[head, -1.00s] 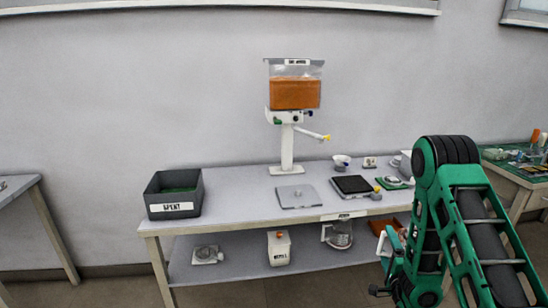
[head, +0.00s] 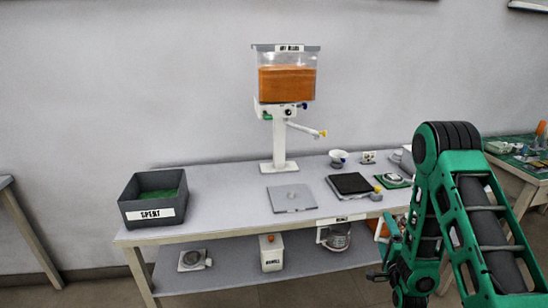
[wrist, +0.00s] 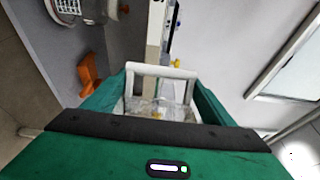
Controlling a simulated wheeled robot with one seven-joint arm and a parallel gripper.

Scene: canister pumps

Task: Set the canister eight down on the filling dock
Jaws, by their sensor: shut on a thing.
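My gripper (wrist: 165,110) is shut on a canister in the wrist view. The canister shows a pale handle frame (wrist: 162,71) and a clear body between the green fingers; no number is readable on it. In the head view my green arm is at the right, and the canister cannot be made out there. On the table a flat grey plate (head: 291,198) lies in front of the dispenser stand, and a black-topped pad (head: 349,184) lies to its right. I cannot tell which is the filling dock. Both look bare, and the gripper is apart from them.
A dispenser with an orange-filled hopper (head: 287,82) stands at the back, its spout (head: 310,130) reaching right. A dark SPENT bin (head: 152,213) is at the table's left end. Small items crowd the right side. The lower shelf holds a white container (head: 271,252).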

